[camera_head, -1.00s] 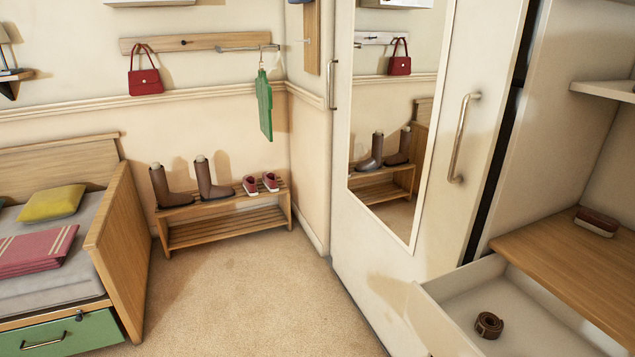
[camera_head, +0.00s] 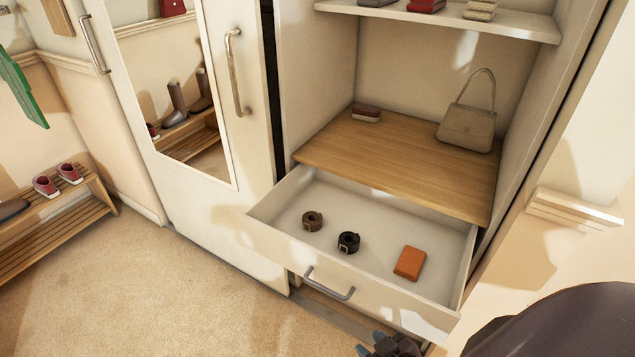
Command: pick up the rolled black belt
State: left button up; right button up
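The rolled black belt (camera_head: 349,242) lies in the open white drawer (camera_head: 262,209), near the middle, with a metal buckle on its near side. A rolled brown belt (camera_head: 312,221) lies to its left and an orange wallet-like item (camera_head: 409,263) to its right. My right gripper (camera_head: 385,346) shows at the bottom edge, in front of the drawer and apart from the belt. It is cut off by the frame, so I cannot tell whether it is open. My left gripper is out of view.
A wooden shelf board (camera_head: 400,160) sits behind and above the drawer, with a beige handbag (camera_head: 468,125) and a brush-like item (camera_head: 367,113). The drawer's handle (camera_head: 328,285) juts forward. A mirrored door stands left. Carpet is clear at the lower left.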

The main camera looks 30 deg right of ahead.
aim_at(348, 242)
jog(key=z, duration=1)
